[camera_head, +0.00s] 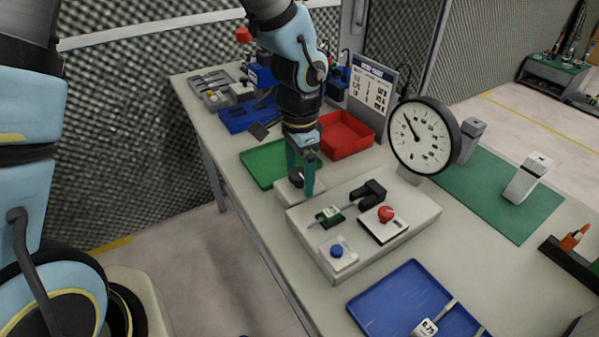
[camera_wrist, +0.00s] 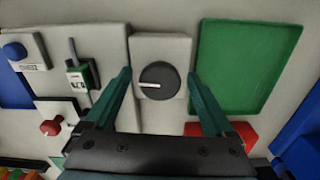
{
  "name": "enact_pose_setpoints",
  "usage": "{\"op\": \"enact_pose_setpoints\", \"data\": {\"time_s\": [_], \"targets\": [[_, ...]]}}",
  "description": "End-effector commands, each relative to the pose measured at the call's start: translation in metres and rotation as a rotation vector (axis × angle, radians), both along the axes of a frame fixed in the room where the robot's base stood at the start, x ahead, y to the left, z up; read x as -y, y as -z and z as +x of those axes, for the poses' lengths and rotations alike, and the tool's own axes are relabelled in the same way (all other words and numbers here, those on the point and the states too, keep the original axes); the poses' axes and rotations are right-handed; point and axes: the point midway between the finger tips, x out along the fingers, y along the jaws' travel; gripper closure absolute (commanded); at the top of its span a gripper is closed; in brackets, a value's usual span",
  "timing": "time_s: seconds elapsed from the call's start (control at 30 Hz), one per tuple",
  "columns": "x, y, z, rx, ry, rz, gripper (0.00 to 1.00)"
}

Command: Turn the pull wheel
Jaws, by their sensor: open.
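The pull wheel appears to be the round black knob (camera_wrist: 159,80) with a white line across its face, on a small light grey block (camera_wrist: 166,48). In the wrist view the line lies roughly level. My gripper (camera_wrist: 159,76) is open, with one green finger on each side of the knob and a visible gap to both. In the head view my gripper (camera_head: 301,174) points down over the knob (camera_head: 296,176), which its fingers partly cover. I cannot tell the exact height of the fingertips against the knob.
A grey panel (camera_head: 330,262) with a blue button (camera_head: 337,250), a red button (camera_head: 386,213), a green switch and a black handle adjoins the block. A green tray (camera_head: 262,166), a red tray (camera_head: 345,137), a blue tray (camera_head: 385,300) and a round gauge (camera_head: 420,135) stand around it.

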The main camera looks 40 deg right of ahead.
Motion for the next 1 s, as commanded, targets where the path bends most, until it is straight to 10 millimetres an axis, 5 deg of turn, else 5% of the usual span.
{"op": "enact_pose_setpoints", "data": {"time_s": [0.17,0.6,1.0], "targets": [[0.001,-0.014,0.001,0.003,-0.002,-0.005,0.11],[0.001,-0.093,0.001,0.004,-0.001,-0.004,0.11],[0.000,-0.108,0.000,0.000,0.000,0.000,0.11]]}}
